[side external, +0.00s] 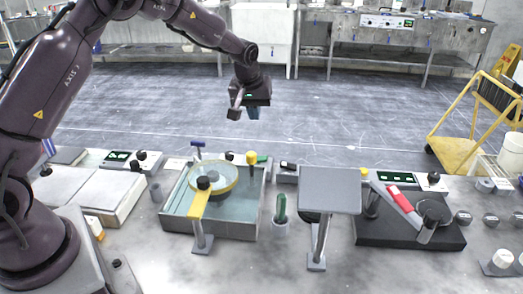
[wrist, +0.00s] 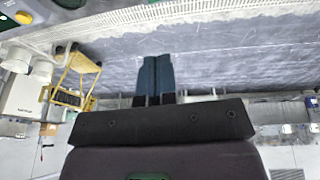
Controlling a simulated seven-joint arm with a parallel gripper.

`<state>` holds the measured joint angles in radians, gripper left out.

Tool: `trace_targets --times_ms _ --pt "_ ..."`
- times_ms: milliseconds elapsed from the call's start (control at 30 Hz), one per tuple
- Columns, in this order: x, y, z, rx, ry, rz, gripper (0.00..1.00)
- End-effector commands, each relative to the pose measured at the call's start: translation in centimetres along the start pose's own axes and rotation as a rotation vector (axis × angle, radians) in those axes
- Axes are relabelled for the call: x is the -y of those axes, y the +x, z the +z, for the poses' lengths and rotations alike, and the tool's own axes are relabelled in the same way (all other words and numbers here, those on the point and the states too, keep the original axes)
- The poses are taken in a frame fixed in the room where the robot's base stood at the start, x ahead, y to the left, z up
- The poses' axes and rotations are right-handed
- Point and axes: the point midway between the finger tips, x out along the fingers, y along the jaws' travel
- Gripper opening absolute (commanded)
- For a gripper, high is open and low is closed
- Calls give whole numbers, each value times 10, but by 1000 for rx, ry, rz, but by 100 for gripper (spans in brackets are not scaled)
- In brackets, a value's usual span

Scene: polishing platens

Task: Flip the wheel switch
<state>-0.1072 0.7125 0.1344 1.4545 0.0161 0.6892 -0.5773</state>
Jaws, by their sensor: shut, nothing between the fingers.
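My gripper (side external: 254,112) hangs in the air above and behind the bench, with its fingers pointing down. In the wrist view the two blue fingers (wrist: 155,68) are together, with nothing between them. A polishing wheel (side external: 222,180) with a yellow rim sits in a grey basin (side external: 262,205) near the middle of the bench. A small dark switch-like part (side external: 287,166) lies behind the basin's right corner. I cannot tell which part is the wheel switch. My gripper is apart from all of these.
A raised grey plate (side external: 330,190) on a post stands to the right. Further right is a black platen unit (side external: 375,232) with a red-handled arm (side external: 402,198). A yellow trolley (side external: 455,125) stands behind. Air around my gripper is clear.

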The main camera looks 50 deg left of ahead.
Motion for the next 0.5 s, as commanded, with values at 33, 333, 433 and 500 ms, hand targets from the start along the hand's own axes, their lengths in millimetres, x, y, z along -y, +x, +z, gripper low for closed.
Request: trace_targets --times_ms 33,333,433,500 --pt "1 4 2 4 -11 -2 0" --pt "2 51 3 8 -13 -5 0" --pt "2 74 4 9 -13 -5 0" --pt "1 88 4 8 -13 -4 0"
